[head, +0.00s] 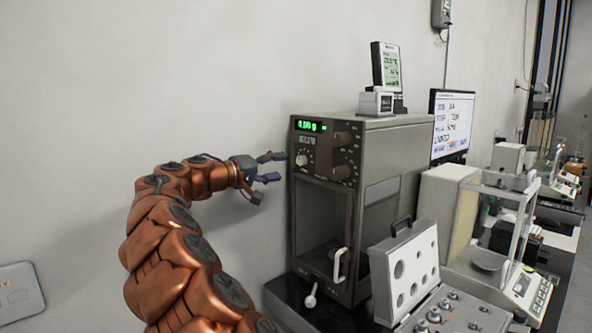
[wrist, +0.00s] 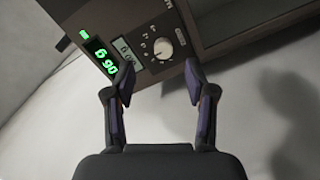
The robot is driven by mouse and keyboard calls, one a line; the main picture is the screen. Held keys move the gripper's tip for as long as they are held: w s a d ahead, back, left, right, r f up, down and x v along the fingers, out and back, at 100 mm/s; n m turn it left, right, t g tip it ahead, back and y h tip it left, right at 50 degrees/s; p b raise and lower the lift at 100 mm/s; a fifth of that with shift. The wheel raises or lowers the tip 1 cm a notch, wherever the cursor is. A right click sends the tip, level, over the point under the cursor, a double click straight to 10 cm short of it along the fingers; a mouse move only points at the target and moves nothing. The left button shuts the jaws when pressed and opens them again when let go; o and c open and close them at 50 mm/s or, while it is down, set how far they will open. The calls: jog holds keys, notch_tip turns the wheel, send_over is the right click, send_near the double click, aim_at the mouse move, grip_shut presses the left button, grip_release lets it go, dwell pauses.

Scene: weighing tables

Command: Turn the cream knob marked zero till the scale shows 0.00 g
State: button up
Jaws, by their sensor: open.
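The scale (head: 374,170) is a tall brown-grey cabinet against the wall. Its lit green display (head: 310,126) is at the top left of the front; the digits are too small to read surely. In the wrist view the display (wrist: 99,57) is tilted and partly behind a finger. The cream knob (head: 301,160) sits below it on the panel. In the wrist view the knob (wrist: 162,48) is round, with marks around it. My gripper (head: 278,168) is open and empty, just left of the panel. In the wrist view its fingertips (wrist: 159,68) stand either side of the knob, apart from it.
Two brown knobs (head: 342,155) are right of the cream knob. A white handle (head: 340,265) and a pale lever (head: 311,296) stick out lower down. An open weight case (head: 407,268) stands in front at right. The wall side at left is free.

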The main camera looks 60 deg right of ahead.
aim_at(299, 161)
jog(key=shift+w+d+p+x, duration=0.1)
jog(key=shift+w+p+x, duration=0.15)
jog(key=shift+x, duration=1.15)
jog(key=shift+w+d+p+x, duration=0.1)
jog(key=shift+w+x, duration=0.1)
jog(key=shift+x, duration=1.25)
jog(key=shift+w+p+x, duration=0.2)
jog(key=shift+w+x, duration=0.05)
jog(key=shift+x, duration=1.15)
grip_shut()
